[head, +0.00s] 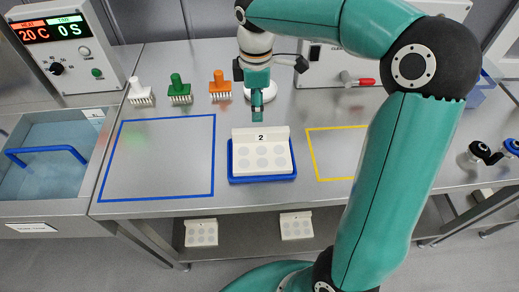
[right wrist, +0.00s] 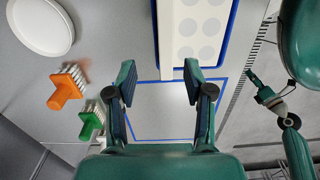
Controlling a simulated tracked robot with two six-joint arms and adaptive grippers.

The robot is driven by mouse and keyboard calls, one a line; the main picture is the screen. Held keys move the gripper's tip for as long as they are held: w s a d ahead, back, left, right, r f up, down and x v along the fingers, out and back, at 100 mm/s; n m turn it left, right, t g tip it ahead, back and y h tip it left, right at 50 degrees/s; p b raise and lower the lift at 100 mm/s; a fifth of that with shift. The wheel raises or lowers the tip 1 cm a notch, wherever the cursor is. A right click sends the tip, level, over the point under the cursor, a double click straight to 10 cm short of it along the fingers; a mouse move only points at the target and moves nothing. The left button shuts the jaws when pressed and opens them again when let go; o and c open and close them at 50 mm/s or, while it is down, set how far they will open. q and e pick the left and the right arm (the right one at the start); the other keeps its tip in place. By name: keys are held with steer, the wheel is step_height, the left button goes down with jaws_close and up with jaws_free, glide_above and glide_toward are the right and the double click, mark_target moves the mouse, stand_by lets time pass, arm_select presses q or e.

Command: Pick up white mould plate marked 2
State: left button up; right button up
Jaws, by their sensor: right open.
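The white mould plate marked 2 (head: 262,158) rests in a blue tray (head: 262,180) near the table's front edge. It has round shallow cavities and a raised back edge bearing the number. My right gripper (head: 257,112) points down just behind that edge, its fingers apart and empty. In the right wrist view the plate (right wrist: 195,25) lies ahead of the fingertips of this gripper (right wrist: 160,72), partly cut off at the top. What appears to be my left gripper (right wrist: 258,88) shows side-on at the right there; its opening is unclear.
White, green (head: 179,88) and orange (head: 220,84) brushes stand at the back. A blue-outlined square (head: 158,157) is empty left of the tray; a yellow-outlined area (head: 330,150) lies right. Two more white plates (head: 201,233) are on the lower shelf. A white disc (right wrist: 42,24) lies behind.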

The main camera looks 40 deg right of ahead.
mark_target(260, 129)
step_height(260, 129, down, 4)
steer(key=shift+s+d+r, duration=0.1)
steer(key=shift+r, duration=0.1)
steer(key=f, duration=0.2)
steer(key=s+f, duration=0.1)
steer(key=f, duration=0.1)
steer(key=shift+f, duration=0.55)
jaws_close()
steer(key=shift+w+r, duration=0.1)
